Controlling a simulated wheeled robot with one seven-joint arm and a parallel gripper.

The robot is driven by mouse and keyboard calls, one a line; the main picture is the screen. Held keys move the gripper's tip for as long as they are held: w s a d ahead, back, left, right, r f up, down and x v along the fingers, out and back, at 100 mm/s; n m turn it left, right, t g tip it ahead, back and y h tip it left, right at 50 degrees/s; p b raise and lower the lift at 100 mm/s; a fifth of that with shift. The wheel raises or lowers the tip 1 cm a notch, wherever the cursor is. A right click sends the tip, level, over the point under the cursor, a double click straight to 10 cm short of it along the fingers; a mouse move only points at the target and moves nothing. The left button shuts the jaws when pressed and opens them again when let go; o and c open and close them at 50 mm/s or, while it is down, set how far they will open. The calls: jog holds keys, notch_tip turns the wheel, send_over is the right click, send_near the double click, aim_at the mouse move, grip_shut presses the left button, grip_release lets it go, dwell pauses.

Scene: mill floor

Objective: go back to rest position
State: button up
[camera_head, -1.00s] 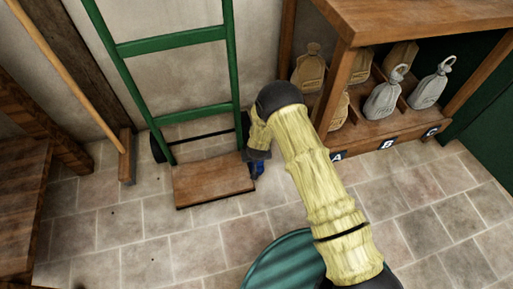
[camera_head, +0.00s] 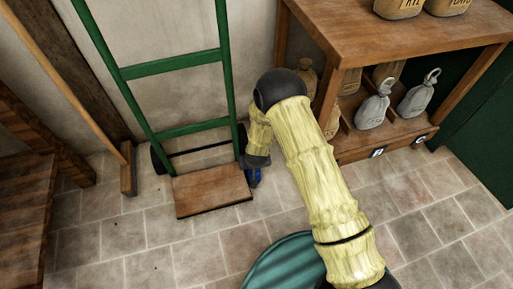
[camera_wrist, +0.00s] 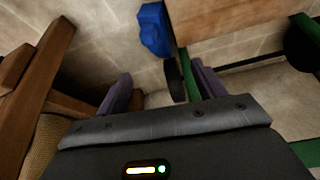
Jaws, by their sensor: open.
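My arm reaches down and away in the head view, with its yellow-sleeved links ending beside the green hand truck (camera_head: 183,128). The gripper's fingers are hidden there behind the forearm. In the wrist view my gripper (camera_wrist: 162,90) is open, its two purple fingers apart with nothing held between them. A lumpy blue thing (camera_wrist: 154,30) lies beyond the fingers, beside the truck's wooden plate (camera_wrist: 215,18). It also shows in the head view (camera_head: 254,178) at the right edge of that plate.
A wooden shelf unit (camera_head: 400,45) with several grey and tan sacks stands close to the right of my arm. A broom (camera_head: 128,170) leans at the left, near wooden furniture (camera_head: 22,215).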

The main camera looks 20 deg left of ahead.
jog(key=d+r+m+p, duration=0.1)
jog(key=d+r+p, duration=0.1)
jog(key=d+r, duration=0.5)
jog(key=w+d+r+p, duration=0.1)
jog(key=d+r+p, duration=0.15)
jog(key=r, duration=0.95)
jog(key=d+r+m+p, duration=0.1)
jog(key=d+r+p, duration=0.1)
jog(key=d+r, duration=0.55)
jog(key=s+d+r+m+g+h+p, duration=0.1)
jog(key=s+d+r+p, duration=0.2)
jog(key=s+d+r, duration=0.55)
jog(key=s+d+r+m+g+h+p, duration=0.15)
jog(key=s+d+r+p, duration=0.35)
jog(key=r, duration=0.6)
notch_tip(320, 180, up, 37)
jog(key=p, duration=3.5)
jog(key=shift+s+r+t+y+p, duration=0.25)
jog(key=shift+t+y+p, duration=0.1)
jog(key=shift+t+p, duration=0.1)
jog(key=shift+f, duration=0.1)
jog(key=shift+c, duration=0.4)
